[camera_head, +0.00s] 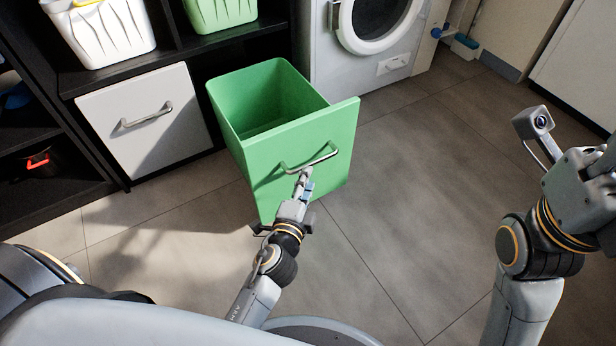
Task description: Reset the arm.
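My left arm reaches up from the bottom of the head view. Its gripper (304,178) is at the metal handle (318,157) on the front of a pulled-out green drawer (335,130). The fingertips overlap the lower side of the handle. The fingers are seen nearly edge-on, so I cannot tell whether they are closed on the handle or just beside it. My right arm stands raised at the right edge, with its wrist camera in view. Its gripper housing (588,190) is cut off by the picture's edge, and its fingertips are not visible.
The green drawer is open and looks empty. A closed white drawer (150,122) with a handle is to its left, in a black shelf unit holding a white basket (108,38) and a green basket (222,12). A washing machine (345,72) stands behind. Tiled floor (400,200) is clear between my arms.

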